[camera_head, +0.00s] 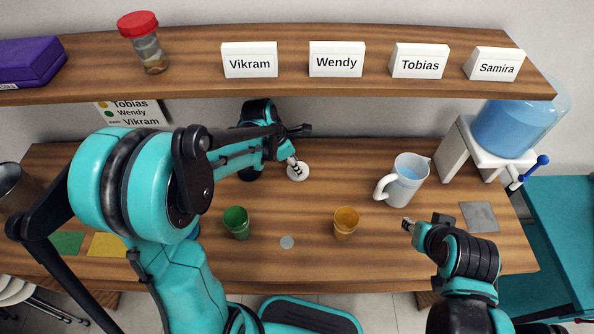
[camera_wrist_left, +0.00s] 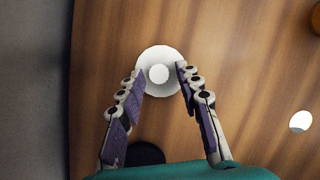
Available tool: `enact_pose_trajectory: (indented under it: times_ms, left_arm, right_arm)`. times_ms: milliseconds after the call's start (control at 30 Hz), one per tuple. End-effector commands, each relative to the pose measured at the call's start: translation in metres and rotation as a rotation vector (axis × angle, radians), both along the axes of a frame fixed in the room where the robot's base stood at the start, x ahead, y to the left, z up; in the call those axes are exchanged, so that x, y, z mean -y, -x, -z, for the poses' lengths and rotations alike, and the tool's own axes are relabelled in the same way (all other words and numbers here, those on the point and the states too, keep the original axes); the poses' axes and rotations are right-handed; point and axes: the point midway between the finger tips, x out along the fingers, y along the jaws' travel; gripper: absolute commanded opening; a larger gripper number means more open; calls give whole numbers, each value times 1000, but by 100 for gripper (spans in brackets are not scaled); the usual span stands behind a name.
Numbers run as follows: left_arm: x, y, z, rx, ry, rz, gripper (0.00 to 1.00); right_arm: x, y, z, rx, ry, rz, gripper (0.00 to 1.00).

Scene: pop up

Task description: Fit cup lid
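A round white lid (camera_head: 298,172) with a small raised knob lies on the wooden table; it also shows in the left wrist view (camera_wrist_left: 152,88). My left gripper (camera_wrist_left: 161,69) is open, its two fingers over opposite sides of the lid with the knob between them. I cannot tell whether the fingers touch it. In the head view the left gripper (camera_head: 293,163) reaches down at the lid. A green cup (camera_head: 237,222) and a yellow cup (camera_head: 346,223) stand upright nearer the front. My right gripper (camera_head: 408,224) is right of the yellow cup; its finger opening is unclear.
A pale disc (camera_head: 287,242) lies between the cups. A pitcher (camera_head: 404,183) stands at the right, near a water dispenser (camera_head: 510,128) and a grey square (camera_head: 480,216). Green (camera_head: 66,243) and yellow (camera_head: 105,245) squares lie left. A shelf (camera_head: 200,75) with name cards overhangs the table's back.

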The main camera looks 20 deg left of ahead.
Motion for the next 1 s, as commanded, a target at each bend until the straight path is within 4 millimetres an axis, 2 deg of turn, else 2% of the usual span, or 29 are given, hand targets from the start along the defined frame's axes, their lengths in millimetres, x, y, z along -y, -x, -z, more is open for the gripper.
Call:
enact_pose_trajectory:
  times_ms: [133, 267, 567, 833, 1000]
  left_arm:
    - [0, 0, -1, 0, 0, 0, 34]
    - [0, 0, -1, 0, 0, 0, 0]
    - [0, 0, -4, 0, 0, 0, 0]
    - [0, 0, -33, 0, 0, 1, 0]
    - [0, 0, -35, 0, 0, 1, 0]
  right_arm:
    - [0, 0, -1, 0, 0, 0, 35]
    - [0, 0, -1, 0, 0, 0, 35]
    - [0, 0, -4, 0, 0, 0, 35]
    - [0, 0, -26, 0, 0, 0, 35]
    - [0, 0, -27, 0, 0, 0, 35]
